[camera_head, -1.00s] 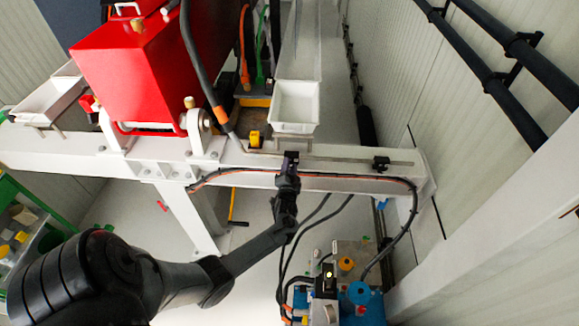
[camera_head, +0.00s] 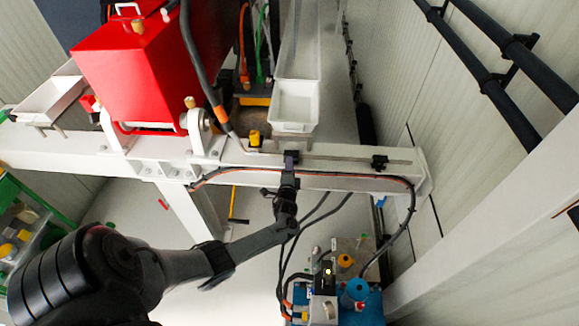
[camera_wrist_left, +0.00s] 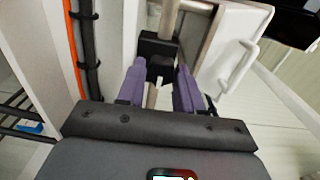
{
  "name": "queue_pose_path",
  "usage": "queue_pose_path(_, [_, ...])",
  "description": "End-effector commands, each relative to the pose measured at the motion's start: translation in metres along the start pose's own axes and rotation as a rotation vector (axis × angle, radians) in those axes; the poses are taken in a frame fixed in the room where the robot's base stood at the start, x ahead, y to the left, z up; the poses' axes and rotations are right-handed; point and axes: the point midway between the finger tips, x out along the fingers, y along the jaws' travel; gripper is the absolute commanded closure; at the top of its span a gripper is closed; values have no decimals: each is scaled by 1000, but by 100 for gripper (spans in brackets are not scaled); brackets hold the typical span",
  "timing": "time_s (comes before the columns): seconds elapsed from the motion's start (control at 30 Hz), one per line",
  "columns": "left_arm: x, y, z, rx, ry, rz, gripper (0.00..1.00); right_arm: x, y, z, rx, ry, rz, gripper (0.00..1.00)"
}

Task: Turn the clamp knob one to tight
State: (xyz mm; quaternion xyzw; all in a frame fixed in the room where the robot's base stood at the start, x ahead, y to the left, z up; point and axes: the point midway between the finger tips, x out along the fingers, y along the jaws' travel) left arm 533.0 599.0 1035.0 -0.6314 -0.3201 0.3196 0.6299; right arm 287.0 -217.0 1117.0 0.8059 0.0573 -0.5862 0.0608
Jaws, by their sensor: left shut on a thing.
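My left gripper (camera_head: 290,163) reaches up to the beam's front face, at a small black clamp under the white tray. In the left wrist view its two purple fingers (camera_wrist_left: 160,84) stand on either side of a dark clamp knob (camera_wrist_left: 160,69) and are shut on it. The black clamp block (camera_wrist_left: 157,46) sits just beyond the knob, on a pale rod. In the head view the fingers mostly hide this knob. A second black clamp (camera_head: 380,162) sits farther right on the same rail, apart from the gripper. My right gripper is not in view.
The white tray (camera_head: 294,103) stands just behind the held clamp. A red pump housing (camera_head: 135,75) is at upper left. Black and orange cables (camera_wrist_left: 78,50) run along the white beam (camera_head: 345,180) close to the gripper. A blue unit with hoses (camera_head: 345,300) stands below right.

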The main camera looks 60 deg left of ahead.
Motion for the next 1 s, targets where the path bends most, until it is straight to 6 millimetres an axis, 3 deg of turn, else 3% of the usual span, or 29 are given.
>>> queue_pose_path(0.5, [0, 0, 0, 19, 0, -2, 95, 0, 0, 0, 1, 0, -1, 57])
queue_pose_path(0.53, [0, 0, 0, 19, 0, -2, 60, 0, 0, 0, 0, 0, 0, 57])
queue_pose_path(0.67, [0, 0, 0, 18, 0, 0, 40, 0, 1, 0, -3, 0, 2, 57])
queue_pose_path(1.0, [-1, 3, 1, 20, 1, 7, 39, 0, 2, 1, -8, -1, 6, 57])
